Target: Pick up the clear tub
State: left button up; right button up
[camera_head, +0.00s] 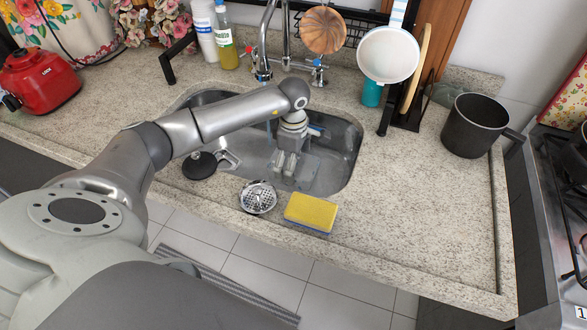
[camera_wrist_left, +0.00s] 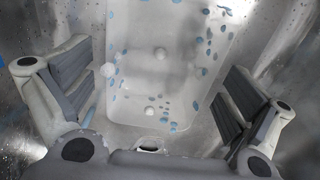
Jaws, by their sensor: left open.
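The clear tub (camera_wrist_left: 165,75) lies in the sink basin and fills the middle of the left wrist view. It is see-through, with blue spots and pale round blobs on it. In the head view the tub (camera_head: 308,172) shows only faintly, partly hidden by my gripper. My left gripper (camera_head: 285,165) reaches down into the sink over the tub. In the left wrist view its open fingers (camera_wrist_left: 160,95) stand on either side of the tub, with gaps between; I cannot tell if either touches it. My right gripper is not in view.
The steel sink (camera_head: 345,170) has walls close around my gripper. A black stopper (camera_head: 199,166), a strainer (camera_head: 258,198) and a yellow sponge (camera_head: 311,212) lie along its front edge. The faucet (camera_head: 264,40) stands behind. A dark pot (camera_head: 474,126) sits right; the counter before it is clear.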

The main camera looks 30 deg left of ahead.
pick_arm(q)
jog(key=shift+f, duration=0.95)
jog(key=shift+c, duration=0.3)
jog(key=c, duration=0.9)
jog(key=shift+r, duration=0.1)
jog(key=shift+c, duration=0.2)
